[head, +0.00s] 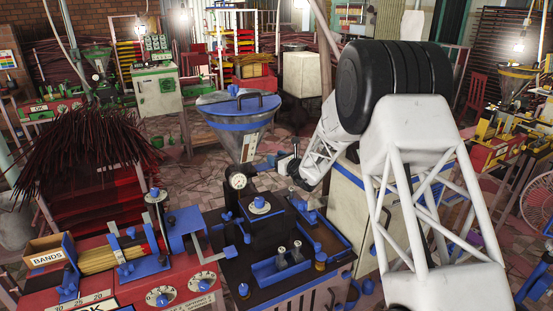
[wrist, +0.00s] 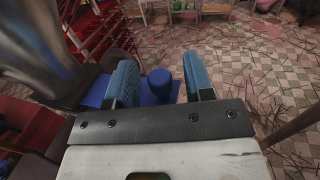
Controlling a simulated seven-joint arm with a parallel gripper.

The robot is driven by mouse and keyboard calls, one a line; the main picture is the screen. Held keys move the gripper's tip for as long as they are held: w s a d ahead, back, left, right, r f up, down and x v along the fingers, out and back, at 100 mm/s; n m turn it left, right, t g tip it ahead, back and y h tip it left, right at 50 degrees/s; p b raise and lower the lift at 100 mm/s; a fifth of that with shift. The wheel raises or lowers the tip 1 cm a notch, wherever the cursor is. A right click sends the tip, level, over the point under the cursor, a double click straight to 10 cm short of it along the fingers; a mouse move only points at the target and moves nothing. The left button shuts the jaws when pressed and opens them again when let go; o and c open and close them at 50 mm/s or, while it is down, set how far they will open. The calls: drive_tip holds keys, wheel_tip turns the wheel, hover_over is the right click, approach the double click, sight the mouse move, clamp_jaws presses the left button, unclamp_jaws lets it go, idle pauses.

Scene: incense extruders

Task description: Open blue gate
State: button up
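A flat blue plate with an upright round blue knob (wrist: 159,84) shows in the wrist view, beside a grey metal hopper wall; I take this plate to be the blue gate (wrist: 98,92). My gripper (wrist: 160,76) is open, with one blue-padded finger on each side of the knob. A small gap shows between each finger and the knob.
A black machine top with a blue tray (head: 280,268) and a dial gauge (head: 238,181) stands below the hopper. A red bench (head: 130,287) with dark sticks above it is at left. A cream cabinet (head: 375,213) is behind my arm. Tiled floor (wrist: 245,65) lies beyond my fingers.

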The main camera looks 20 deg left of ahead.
drive_tip(key=shift+d, duration=0.1)
drive_tip(key=v, duration=0.7)
drive_tip(key=shift+s+d, duration=0.2)
drive_tip(key=shift+d, duration=0.05)
idle(0.5)
drive_tip(key=s+d+r+n+g+h, duration=0.1)
drive_tip(key=s+d+r+n+g, duration=0.1)
drive_tip(key=s+d+r+n, duration=0.45)
drive_tip(key=s+d+r+n+g+h, duration=0.1)
drive_tip(key=s+d+r+n+g, duration=0.2)
drive_tip(key=s, duration=0.6)
drive_tip(key=s+d+r+n+g+h, duration=0.1)
drive_tip(key=s+d+r+n+g, duration=0.15)
drive_tip(key=s+d+r, duration=0.45)
drive_tip(key=s+d+n+h, duration=0.6)
drive_tip(key=s+d, duration=0.8)
drive_tip(key=s, duration=0.4)
drive_tip(key=s+d+f+n+t+h, duration=0.1)
drive_tip(key=s+d+n+h, duration=0.4)
drive_tip(key=s+d, duration=0.8)
drive_tip(key=s+h, duration=0.1)
drive_tip(key=s, duration=0.3)
drive_tip(key=shift+s+d+n+h, duration=0.35)
drive_tip(key=shift+d+n+h, duration=0.05)
